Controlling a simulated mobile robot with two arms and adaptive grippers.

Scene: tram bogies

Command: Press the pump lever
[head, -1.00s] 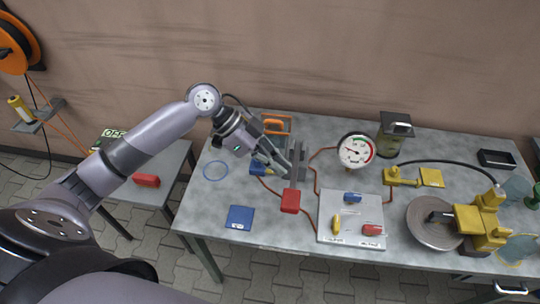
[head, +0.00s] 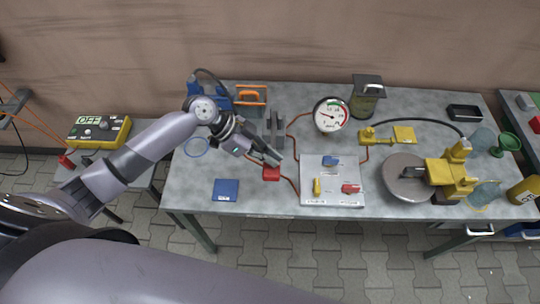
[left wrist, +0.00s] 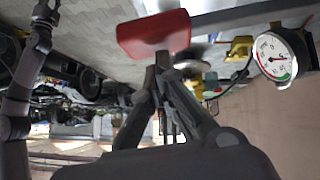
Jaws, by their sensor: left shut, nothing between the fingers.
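The pump lever ends in a red pad (head: 271,174) near the middle front of the grey bench. In the left wrist view the red pad (left wrist: 152,34) sits at the end of a grey bar (left wrist: 250,17). My left gripper (head: 276,159) is shut and empty, just above the pad in the head view. In the left wrist view its fingertips (left wrist: 164,60) are right at the pad's edge; I cannot tell whether they touch. The gripper and forearm hide part of the lever and pump. My right gripper is not in view.
A pressure gauge (head: 332,116) stands behind the lever. A white board (head: 333,190) with small coloured handles lies to its right, and a blue pad (head: 226,189) to its left. A yellow machine with a round grey plate (head: 405,189) stands further right.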

